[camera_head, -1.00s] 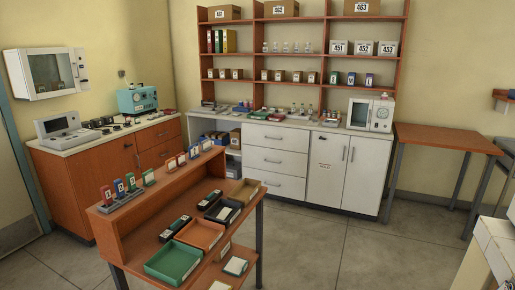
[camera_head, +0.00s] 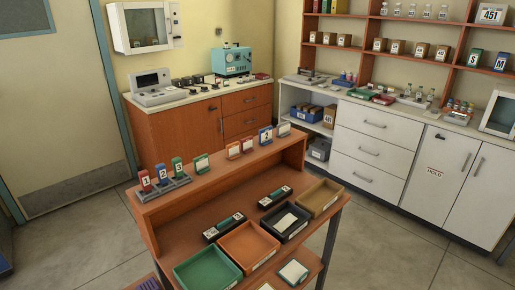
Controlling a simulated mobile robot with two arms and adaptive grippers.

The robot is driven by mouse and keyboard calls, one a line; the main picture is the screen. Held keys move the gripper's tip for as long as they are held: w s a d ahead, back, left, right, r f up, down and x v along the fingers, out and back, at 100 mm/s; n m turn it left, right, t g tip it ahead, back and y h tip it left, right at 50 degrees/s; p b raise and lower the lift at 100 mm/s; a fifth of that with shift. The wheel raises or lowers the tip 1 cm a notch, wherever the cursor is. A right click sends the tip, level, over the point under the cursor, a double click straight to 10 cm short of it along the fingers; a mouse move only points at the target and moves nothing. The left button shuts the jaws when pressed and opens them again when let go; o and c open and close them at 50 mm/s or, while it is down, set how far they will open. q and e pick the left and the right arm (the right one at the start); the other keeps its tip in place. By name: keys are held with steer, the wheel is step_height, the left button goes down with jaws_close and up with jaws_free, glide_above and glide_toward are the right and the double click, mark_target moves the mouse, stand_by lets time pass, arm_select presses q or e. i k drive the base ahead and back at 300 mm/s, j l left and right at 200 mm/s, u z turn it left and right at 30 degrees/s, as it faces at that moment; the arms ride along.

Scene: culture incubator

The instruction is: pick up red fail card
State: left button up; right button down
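No card in the camera_head view can be read as a fail card. A red card marked 1 (camera_head: 145,181) stands upright in a grey rack (camera_head: 170,189) at the left end of the wooden bench's raised shelf. A blue card marked 2 (camera_head: 162,174) and a green card marked 3 (camera_head: 178,167) stand beside it. Further right on that shelf stand a green-edged card (camera_head: 201,163), an orange-edged card (camera_head: 233,150), a reddish-edged card (camera_head: 247,145), a blue card (camera_head: 265,135) and a pale card (camera_head: 284,129). Neither of my grippers is in view.
The wooden bench (camera_head: 205,209) holds green (camera_head: 205,268), orange (camera_head: 248,246), black (camera_head: 286,222) and tan (camera_head: 320,198) trays. A wooden cabinet (camera_head: 190,124) and white cabinets (camera_head: 374,152) line the walls. Grey floor (camera_head: 390,245) is open to the bench's right.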

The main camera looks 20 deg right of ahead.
mark_target(246, 143)
steer(key=i+l, duration=0.3)
steer(key=l, duration=0.15)
steer(key=i+l+z, duration=0.1)
steer(key=i+l, duration=0.2)
steer(key=l, duration=0.15)
steer(key=i+l+u, duration=0.1)
steer(key=l+u, duration=0.7)
steer(key=u, duration=0.2)
steer(key=l+u, duration=0.45)
steer(key=k+j, duration=0.05)
